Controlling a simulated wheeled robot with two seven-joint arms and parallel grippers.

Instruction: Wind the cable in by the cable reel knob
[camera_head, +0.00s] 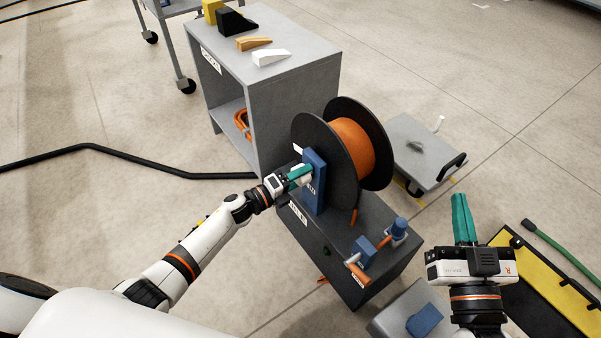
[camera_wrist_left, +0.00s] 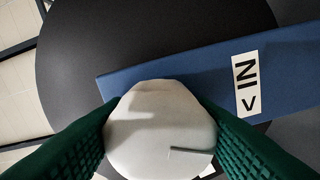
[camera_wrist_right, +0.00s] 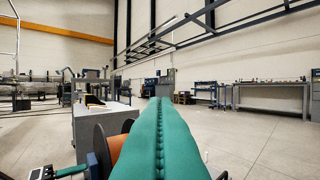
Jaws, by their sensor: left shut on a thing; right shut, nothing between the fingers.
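The cable reel (camera_head: 355,150) has black flanges and orange cable wound on it. It stands on a dark grey base box (camera_head: 330,252) beside a blue upright (camera_head: 314,186). My left gripper (camera_head: 300,175) is shut on the pale reel knob, with its green fingers on either side. In the left wrist view the knob (camera_wrist_left: 160,130) fills the space between the fingers, in front of the blue upright with an "IN" label (camera_wrist_left: 246,84) and the black flange (camera_wrist_left: 75,60). My right gripper (camera_head: 462,215) is shut and empty, raised to the right of the base box.
A grey cabinet (camera_head: 290,85) with wedges on top stands behind the reel. An orange cable end runs through a blue guide (camera_head: 365,250) on the base box. A yellow and black ramp (camera_head: 550,285) lies at the far right.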

